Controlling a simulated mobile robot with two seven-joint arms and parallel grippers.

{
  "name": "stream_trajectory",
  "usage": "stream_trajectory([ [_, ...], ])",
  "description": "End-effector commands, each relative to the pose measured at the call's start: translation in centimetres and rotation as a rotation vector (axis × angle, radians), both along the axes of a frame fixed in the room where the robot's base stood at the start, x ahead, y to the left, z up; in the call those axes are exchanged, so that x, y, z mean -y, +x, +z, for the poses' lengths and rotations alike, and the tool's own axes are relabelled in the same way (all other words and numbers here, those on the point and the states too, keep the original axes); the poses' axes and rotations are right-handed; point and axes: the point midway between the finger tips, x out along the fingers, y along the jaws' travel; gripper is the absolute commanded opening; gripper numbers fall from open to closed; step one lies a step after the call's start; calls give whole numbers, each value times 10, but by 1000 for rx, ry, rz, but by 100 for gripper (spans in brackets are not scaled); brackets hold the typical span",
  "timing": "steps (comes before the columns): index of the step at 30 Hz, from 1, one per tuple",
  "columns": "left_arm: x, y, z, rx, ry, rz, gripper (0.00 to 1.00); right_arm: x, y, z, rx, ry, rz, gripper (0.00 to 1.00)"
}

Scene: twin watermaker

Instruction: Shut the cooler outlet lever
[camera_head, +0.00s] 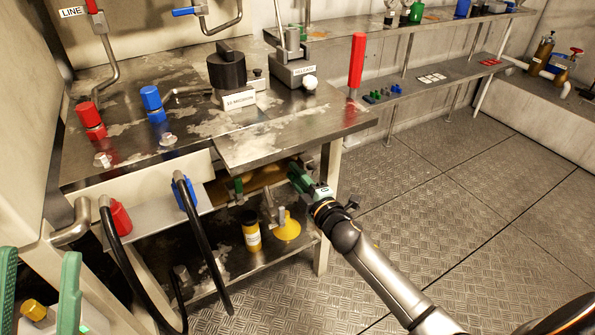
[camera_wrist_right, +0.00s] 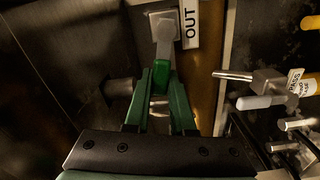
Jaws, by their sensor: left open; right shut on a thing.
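In the right wrist view, the cooler outlet lever (camera_wrist_right: 162,74) has a green grip on a grey stem, beside a white "OUT" label (camera_wrist_right: 189,22). My right gripper (camera_wrist_right: 161,82) is shut on the green grip. The brass cooler (camera_wrist_right: 208,75) runs beside the lever. In the head view, my right gripper (camera_head: 297,176) reaches under the right end of the steel bench, at the cooler (camera_head: 262,178). The lever is hidden there by the gripper and bench. My left gripper (camera_head: 40,262) is open and empty at the lower left, apart from the bench.
The steel bench top (camera_head: 215,135) overhangs the cooler. Another green handle (camera_head: 237,187) shows further left below it. A yellow funnel (camera_head: 287,228) and yellow can (camera_head: 251,232) stand on the lower shelf. Black hoses (camera_head: 205,245) hang at left. The floor (camera_head: 440,190) at right is clear.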

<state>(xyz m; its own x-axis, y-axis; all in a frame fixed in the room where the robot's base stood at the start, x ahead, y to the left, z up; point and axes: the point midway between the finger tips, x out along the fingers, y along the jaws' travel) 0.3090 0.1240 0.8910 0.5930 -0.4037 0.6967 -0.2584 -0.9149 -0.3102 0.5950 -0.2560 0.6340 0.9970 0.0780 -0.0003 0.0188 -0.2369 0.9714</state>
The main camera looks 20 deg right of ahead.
Motion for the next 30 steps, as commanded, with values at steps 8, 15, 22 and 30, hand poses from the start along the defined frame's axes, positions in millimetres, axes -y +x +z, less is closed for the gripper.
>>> stream_trajectory([
  [8,2,0,-8,-11,-2,-12,52,-2,0,-10,13,-152,3,0],
  [15,2,0,-10,-14,-3,-16,52,-2,0,-12,17,-211,3,0],
  [22,3,0,-10,-14,-2,-18,52,-2,0,-13,18,-223,2,0],
  [30,3,0,-9,-11,-2,-18,52,-2,0,-13,18,-222,2,26],
])
